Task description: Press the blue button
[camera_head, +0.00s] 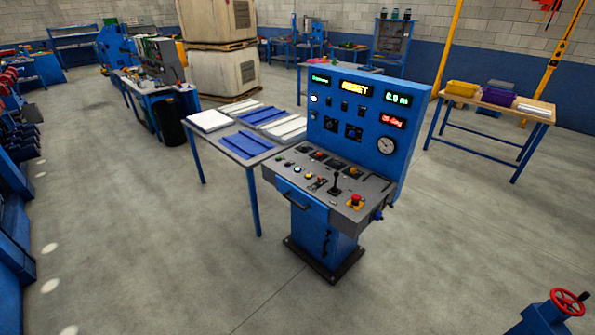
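The blue control console (322,225) stands upright on the floor near the middle of the view. The buttons are too small for me to tell which one is blue. The upright blue panel (368,161) behind the desk has lit displays, dark knobs and a round white gauge (387,145). Neither of my grippers is in view.
A table with blue and white panels (248,144) stands left of and behind the console. A bench with yellow and purple bins (462,88) stands at the right. A red handwheel (568,302) is at the lower right. The floor before the console is clear.

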